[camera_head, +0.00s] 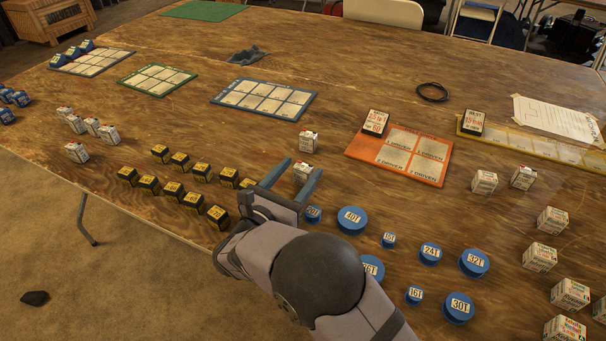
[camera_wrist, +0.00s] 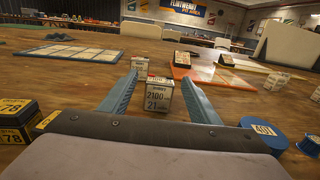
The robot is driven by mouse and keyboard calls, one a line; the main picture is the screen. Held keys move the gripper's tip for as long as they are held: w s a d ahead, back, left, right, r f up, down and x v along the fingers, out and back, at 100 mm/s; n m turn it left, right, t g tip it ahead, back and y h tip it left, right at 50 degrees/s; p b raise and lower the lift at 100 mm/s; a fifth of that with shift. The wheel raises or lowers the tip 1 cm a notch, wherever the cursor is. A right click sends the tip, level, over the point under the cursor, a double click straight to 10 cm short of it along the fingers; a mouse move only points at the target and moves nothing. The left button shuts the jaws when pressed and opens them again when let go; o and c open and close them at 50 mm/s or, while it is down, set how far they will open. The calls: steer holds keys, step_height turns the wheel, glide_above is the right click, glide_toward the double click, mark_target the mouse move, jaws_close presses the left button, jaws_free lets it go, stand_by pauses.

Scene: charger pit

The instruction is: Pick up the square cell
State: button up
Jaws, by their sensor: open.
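A small white square cell (camera_head: 303,174) with a black and red top stands upright on the wooden table. In the wrist view the cell (camera_wrist: 158,97) shows a label reading 2100 and 21. My gripper (camera_head: 303,166) is open, its two blue fingers on either side of the cell, with gaps between them and it. A second white square cell (camera_head: 308,142) stands just beyond the fingertips, and it shows in the wrist view (camera_wrist: 140,69) too. The lower part of the nearer cell is hidden by my gripper in the head view.
Yellow-black blocks (camera_head: 197,172) stand left of my gripper, and round blue tubs (camera_head: 352,219) stand to its right. An orange-bordered mat (camera_head: 440,178) and a blue-bordered mat (camera_head: 224,99) lie beyond. More white boxes (camera_head: 540,257) stand at the right.

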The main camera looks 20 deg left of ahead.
steer(key=shift+w+d, duration=0.15)
steer(key=shift+w, duration=1.4)
steer(key=shift+w+d, duration=0.1)
steer(key=shift+w, duration=1.45)
steer(key=c, duration=1.2)
steer(key=shift+r, duration=0.1)
step_height(320, 180, up, 10)
steer(key=p, duration=0.1)
